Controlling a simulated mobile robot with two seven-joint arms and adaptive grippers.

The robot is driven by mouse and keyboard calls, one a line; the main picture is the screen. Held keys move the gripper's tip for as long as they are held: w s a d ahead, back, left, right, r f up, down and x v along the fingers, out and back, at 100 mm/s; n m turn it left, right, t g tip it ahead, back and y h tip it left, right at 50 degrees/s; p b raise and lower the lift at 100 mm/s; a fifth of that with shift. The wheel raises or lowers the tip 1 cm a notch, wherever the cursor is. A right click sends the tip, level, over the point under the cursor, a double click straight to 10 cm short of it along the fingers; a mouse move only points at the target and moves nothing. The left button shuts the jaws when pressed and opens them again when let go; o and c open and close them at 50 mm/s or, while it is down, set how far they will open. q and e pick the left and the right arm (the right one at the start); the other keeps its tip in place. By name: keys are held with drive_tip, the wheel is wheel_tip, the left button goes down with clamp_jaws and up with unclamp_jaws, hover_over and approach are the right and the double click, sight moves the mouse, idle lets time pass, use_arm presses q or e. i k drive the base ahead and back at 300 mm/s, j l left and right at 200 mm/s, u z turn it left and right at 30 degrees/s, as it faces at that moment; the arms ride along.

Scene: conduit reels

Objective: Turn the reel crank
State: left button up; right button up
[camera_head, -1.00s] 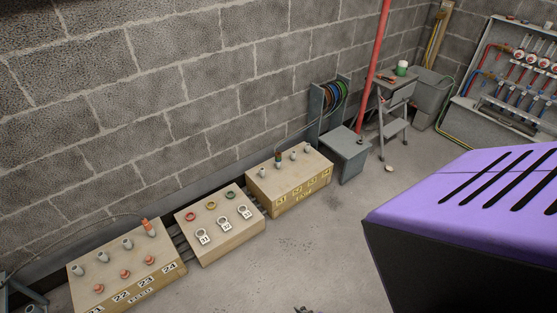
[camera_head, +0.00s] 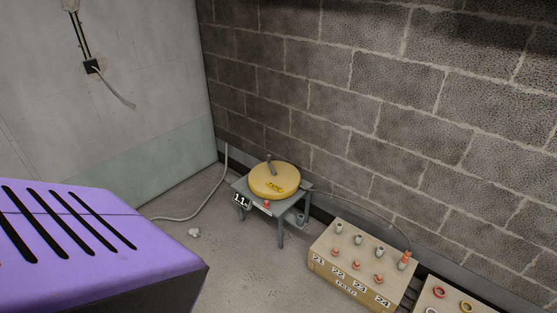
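A short grey upright handle (camera_head: 269,160), which looks like the crank, stands near the reel's far left side. A tag reading 11 (camera_head: 241,201) and a small red knob (camera_head: 267,204) are at the stand's front edge. Neither of my grippers is in the head view, so their state cannot be seen.
A beige box (camera_head: 349,273) numbered 21 to 24, with several grey and orange fittings, stands right of the stand. Part of another box (camera_head: 445,291) is at the lower right. A pale hose (camera_head: 207,197) runs along the floor on the left. Open floor (camera_head: 240,262) lies in front.

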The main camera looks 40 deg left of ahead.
sight(274, 173)
drive_tip(key=j, duration=1.1)
drive_tip(key=i+j, duration=0.15)
drive_tip(key=j, duration=2)
drive_tip(key=i+j, duration=0.15)
drive_tip(key=j, duration=0.95)
drive_tip(key=k+j, duration=0.6)
drive_tip(key=k, duration=0.35)
drive_tip(key=i+j+z, duration=0.1)
drive_tip(key=i+j, duration=0.15)
drive_tip(key=i+j+z, duration=0.1)
drive_tip(key=i+j, duration=0.15)
drive_tip(key=j, duration=0.15)
drive_tip(key=i+j+z, duration=0.1)
drive_tip(key=i+j, duration=0.15)
drive_tip(key=j, duration=0.15)
drive_tip(key=i+j+z, duration=0.1)
drive_tip(key=i+j, duration=0.15)
drive_tip(key=j, duration=0.1)
